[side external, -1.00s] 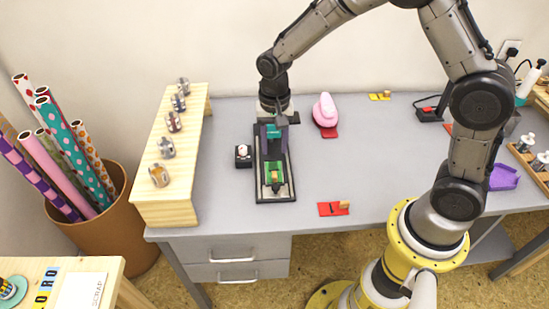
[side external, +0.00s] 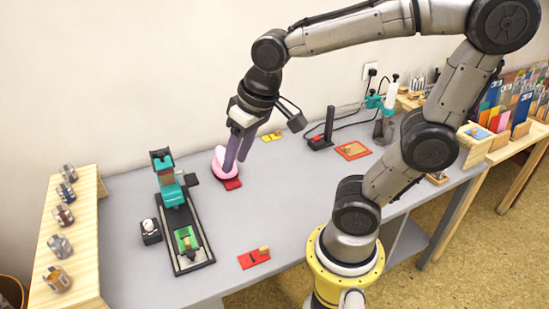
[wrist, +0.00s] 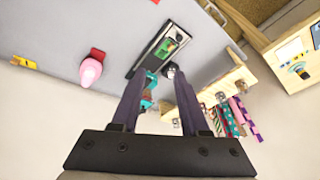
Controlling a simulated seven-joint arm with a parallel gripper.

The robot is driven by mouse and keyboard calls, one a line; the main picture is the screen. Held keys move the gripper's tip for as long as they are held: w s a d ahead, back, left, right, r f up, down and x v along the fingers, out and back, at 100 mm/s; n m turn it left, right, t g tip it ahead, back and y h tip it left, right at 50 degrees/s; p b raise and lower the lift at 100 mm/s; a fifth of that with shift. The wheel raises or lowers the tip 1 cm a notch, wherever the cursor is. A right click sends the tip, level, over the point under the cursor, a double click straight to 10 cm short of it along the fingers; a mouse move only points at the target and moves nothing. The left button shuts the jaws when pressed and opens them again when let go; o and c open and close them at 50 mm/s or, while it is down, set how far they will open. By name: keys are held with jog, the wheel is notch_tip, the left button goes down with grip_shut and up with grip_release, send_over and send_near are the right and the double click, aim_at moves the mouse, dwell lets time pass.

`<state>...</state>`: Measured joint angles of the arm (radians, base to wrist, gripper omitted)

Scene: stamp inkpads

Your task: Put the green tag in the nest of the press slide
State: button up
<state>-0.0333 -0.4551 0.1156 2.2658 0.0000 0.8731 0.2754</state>
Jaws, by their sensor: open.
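The black press (side external: 173,192) with a teal upper part stands at the left of the grey desk, and its slide (side external: 190,262) extends toward the front. The green tag (side external: 186,239), with a small wooden grip, lies on the front part of the slide. In the wrist view the green tag (wrist: 165,50) lies inside the pale frame of the slide. I cannot tell whether it is fully seated in the nest. My gripper (side external: 231,168), with long purple fingers, is raised to the right of the press. In the wrist view its fingers (wrist: 160,75) are apart and empty.
A pink rounded object (side external: 219,157) on a red base is behind my fingers in the side view. A red tag (side external: 254,257) lies near the front edge. A wooden rack (side external: 78,235) with metal cylinders stands left. A small black block (side external: 150,231) sits beside the press.

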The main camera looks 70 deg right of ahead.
jog(key=s+n+t, duration=0.1)
jog(key=s+n, duration=0.1)
jog(key=s, duration=0.5)
jog(key=shift+s+d+r+n+t, duration=0.2)
jog(key=shift+s+d+n+t, duration=0.1)
jog(key=shift+d+n, duration=0.1)
